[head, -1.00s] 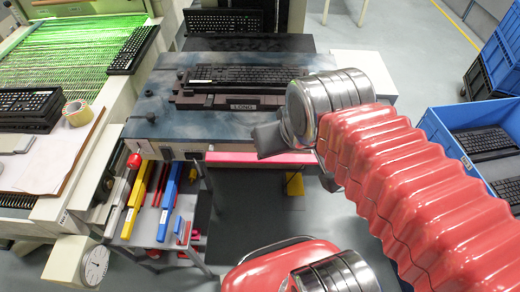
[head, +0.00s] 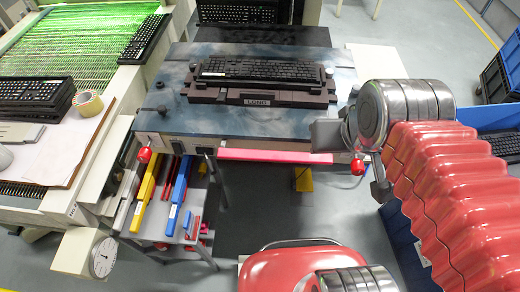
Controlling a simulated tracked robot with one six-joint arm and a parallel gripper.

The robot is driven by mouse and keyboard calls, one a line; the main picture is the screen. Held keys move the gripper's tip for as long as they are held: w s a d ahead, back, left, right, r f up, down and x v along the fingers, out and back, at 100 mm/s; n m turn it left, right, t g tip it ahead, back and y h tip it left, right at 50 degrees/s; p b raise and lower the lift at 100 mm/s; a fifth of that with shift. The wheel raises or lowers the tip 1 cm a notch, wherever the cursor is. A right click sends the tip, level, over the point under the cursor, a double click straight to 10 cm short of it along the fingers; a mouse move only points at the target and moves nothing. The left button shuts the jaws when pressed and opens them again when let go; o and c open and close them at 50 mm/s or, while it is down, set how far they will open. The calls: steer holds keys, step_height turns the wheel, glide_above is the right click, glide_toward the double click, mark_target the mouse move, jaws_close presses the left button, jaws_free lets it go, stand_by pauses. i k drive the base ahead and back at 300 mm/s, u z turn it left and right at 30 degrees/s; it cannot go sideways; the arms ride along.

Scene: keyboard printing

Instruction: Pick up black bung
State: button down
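Two small dark round pieces stand on the left part of the blue-grey worktable: one near the back left edge (head: 160,84) and a larger one towards the front (head: 161,111). I cannot tell which of them is the black bung. My gripper (head: 352,156) is at the table's front right corner, well to the right of both pieces. Its two grey fingers stick out apart on either side of the metal wrist, with nothing visible between them except a red knob at the table's corner, seen behind. The wrist hides part of the gripper.
A keyboard in a dark fixture (head: 262,80) takes the middle of the worktable (head: 205,120). A shelf of coloured tools (head: 160,200) stands below left. A blue crate (head: 400,235) stands right, and a roll of tape (head: 88,103) lies on the left bench. The table's left part is mostly clear.

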mark_target(161, 109)
steer(key=z, duration=0.05)
steer(key=k, duration=1.35)
steer(key=u, duration=0.3)
steer(key=i, duration=1)
steer(key=u, duration=0.05)
